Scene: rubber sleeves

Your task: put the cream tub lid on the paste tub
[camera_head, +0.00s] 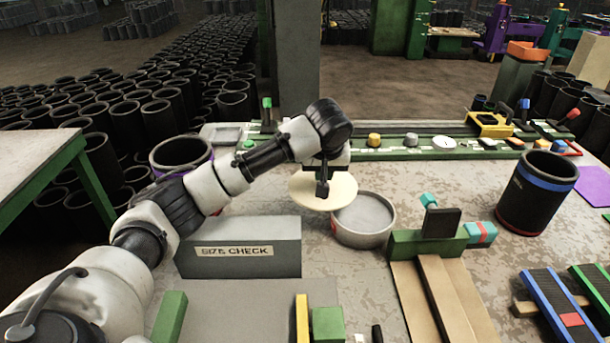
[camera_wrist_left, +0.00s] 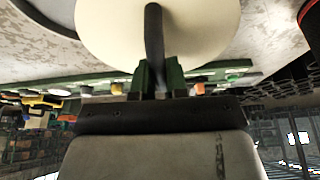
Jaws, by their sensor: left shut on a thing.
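The cream tub lid (camera_head: 340,191) is a flat round disc with a dark upright handle; in the left wrist view the lid (camera_wrist_left: 105,30) fills the top middle. My left gripper (camera_head: 322,172) is shut on the handle, and its fingers (camera_wrist_left: 159,78) show on either side of it in the wrist view. The paste tub (camera_head: 364,236) is a round, pale grey open tub on the table, with grey contents. In the head view the lid is up and left of the tub's middle and overlaps its left rim; its exact height is unclear. My right gripper is not in view.
A grey SIZE CHECK block (camera_head: 240,248) stands left of the tub. A green fixture (camera_head: 428,244) with a dark plate is close on its right. A black sleeve with a blue band (camera_head: 537,190) stands further right. A green rail (camera_head: 400,153) runs behind.

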